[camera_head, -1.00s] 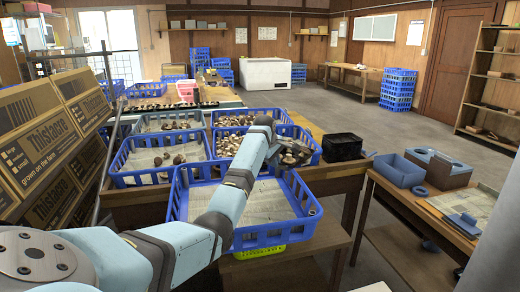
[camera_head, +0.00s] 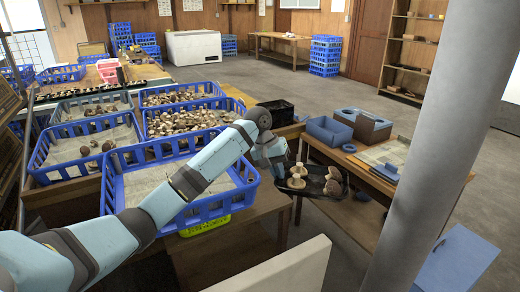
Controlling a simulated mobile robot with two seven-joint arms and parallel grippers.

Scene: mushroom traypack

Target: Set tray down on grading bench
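A dark tray (camera_head: 341,190) holding several pale-stemmed brown mushrooms (camera_head: 300,180) hangs in the air in the head view. It is right of the near blue crate and by the front left of a wooden bench (camera_head: 345,165), apparently above its level. My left gripper (camera_head: 279,166) is at the tray's left edge and appears shut on it; the fingertips are partly hidden by the wrist and mushrooms. I cannot tell whether the tray touches the bench. My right gripper is not in view.
The bench bears a blue box (camera_head: 329,131), a blue-and-brown holder (camera_head: 372,127) and a paper sheet (camera_head: 390,152). A black container (camera_head: 277,112) stands behind the tray. The near blue crate (camera_head: 195,212) is paper-lined; crates of mushrooms (camera_head: 185,120) stand behind it.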

